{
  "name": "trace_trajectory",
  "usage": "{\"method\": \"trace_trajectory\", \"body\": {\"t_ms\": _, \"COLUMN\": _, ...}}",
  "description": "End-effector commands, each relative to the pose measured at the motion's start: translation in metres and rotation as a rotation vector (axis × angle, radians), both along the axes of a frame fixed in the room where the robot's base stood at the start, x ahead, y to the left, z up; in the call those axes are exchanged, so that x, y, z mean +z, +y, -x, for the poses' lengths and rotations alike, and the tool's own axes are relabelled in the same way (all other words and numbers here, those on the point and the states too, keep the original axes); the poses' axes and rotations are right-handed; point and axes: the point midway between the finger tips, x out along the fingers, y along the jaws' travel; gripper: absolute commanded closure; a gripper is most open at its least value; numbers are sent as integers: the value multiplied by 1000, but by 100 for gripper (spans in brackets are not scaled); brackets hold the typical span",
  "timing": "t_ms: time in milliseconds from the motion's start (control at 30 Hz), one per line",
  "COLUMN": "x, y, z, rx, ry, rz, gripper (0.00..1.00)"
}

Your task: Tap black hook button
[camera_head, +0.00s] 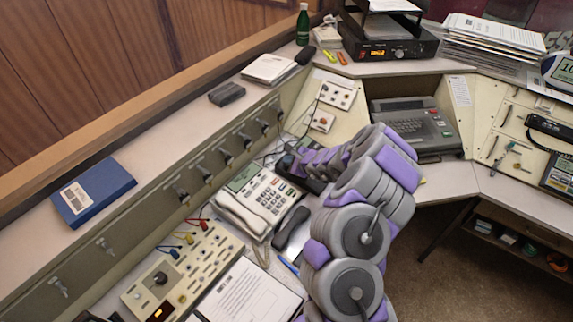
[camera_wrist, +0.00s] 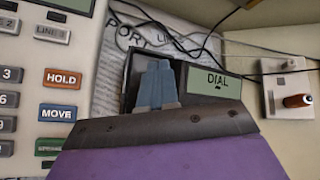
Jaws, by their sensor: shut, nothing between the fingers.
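A dark phone base with a green-grey panel marked DIAL (camera_wrist: 217,78) lies right in front of my gripper in the wrist view. My gripper (camera_wrist: 158,72) has its blue-grey fingertips together, over a dark recess of this phone. In the head view the phone (camera_head: 286,163) shows only in part beside the end of my arm. I cannot make out the black hook button itself; the fingers and the wrist cover much of the recess. Whether the fingertips touch the phone, I cannot tell. A black handset (camera_head: 291,229) lies off the base, on the desk.
A white desk phone (camera_head: 262,198) stands close at the left; its HOLD button (camera_wrist: 63,79) and MOVE button (camera_wrist: 58,113) show beside my gripper. Cables hang behind. A grey keyboard machine (camera_head: 413,125) stands farther right.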

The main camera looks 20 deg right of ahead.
Motion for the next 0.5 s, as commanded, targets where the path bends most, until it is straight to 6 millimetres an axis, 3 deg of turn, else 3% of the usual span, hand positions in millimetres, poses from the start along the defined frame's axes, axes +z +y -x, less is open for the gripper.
{"method": "trace_trajectory", "body": {"t_ms": 267, "x": 6, "y": -1, "z": 0, "rx": -1, "ry": -3, "rz": -1, "gripper": 100}}
{"method": "trace_trajectory", "body": {"t_ms": 500, "x": 28, "y": -2, "z": 2, "rx": -1, "ry": -6, "rz": 0, "gripper": 100}}
